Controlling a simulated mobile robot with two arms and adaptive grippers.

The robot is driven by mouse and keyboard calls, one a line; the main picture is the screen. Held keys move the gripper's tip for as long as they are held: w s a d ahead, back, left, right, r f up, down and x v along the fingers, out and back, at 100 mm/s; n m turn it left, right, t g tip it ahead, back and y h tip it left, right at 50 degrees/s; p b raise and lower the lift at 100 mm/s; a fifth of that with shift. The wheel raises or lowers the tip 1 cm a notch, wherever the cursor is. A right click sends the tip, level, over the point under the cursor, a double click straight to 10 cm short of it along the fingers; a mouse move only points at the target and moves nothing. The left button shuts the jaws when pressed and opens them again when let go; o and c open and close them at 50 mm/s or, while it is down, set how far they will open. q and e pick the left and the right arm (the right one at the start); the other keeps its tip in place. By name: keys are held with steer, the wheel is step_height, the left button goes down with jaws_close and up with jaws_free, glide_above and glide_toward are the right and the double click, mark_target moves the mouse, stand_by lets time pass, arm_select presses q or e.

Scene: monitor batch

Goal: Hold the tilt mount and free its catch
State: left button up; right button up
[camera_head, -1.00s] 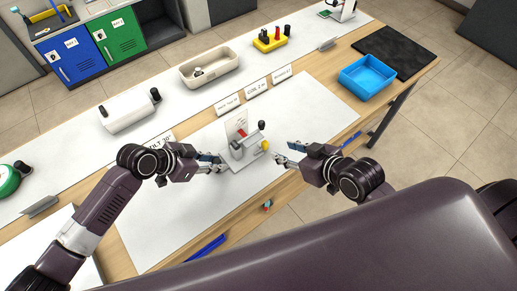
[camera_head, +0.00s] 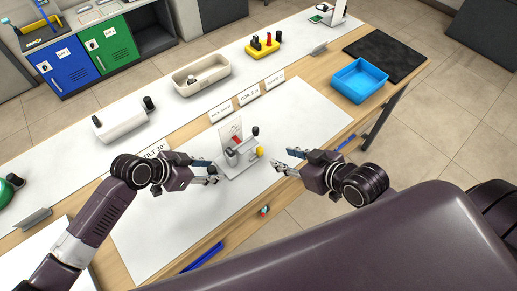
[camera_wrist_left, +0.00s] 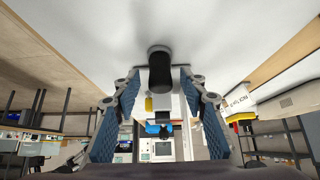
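The tilt mount (camera_head: 237,164) stands on the white work mat in the head view. It has a pale base and upright plate, a red part, a black knob (camera_head: 255,131) and a yellow knob (camera_head: 259,152). My left gripper (camera_head: 213,173) is open just left of the mount. In the left wrist view its blue-padded fingers (camera_wrist_left: 160,85) stand apart, with a black cylindrical part (camera_wrist_left: 160,70) showing between them; contact cannot be told. My right gripper (camera_head: 281,160) is open and empty, right of the yellow knob and apart from the mount. The catch cannot be made out clearly.
Label cards (camera_head: 220,110) stand behind the mount. A blue tray (camera_head: 359,80) and a black mat (camera_head: 385,54) lie at right.

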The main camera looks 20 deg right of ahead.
arm_select(q)
steer(key=v, duration=1.2)
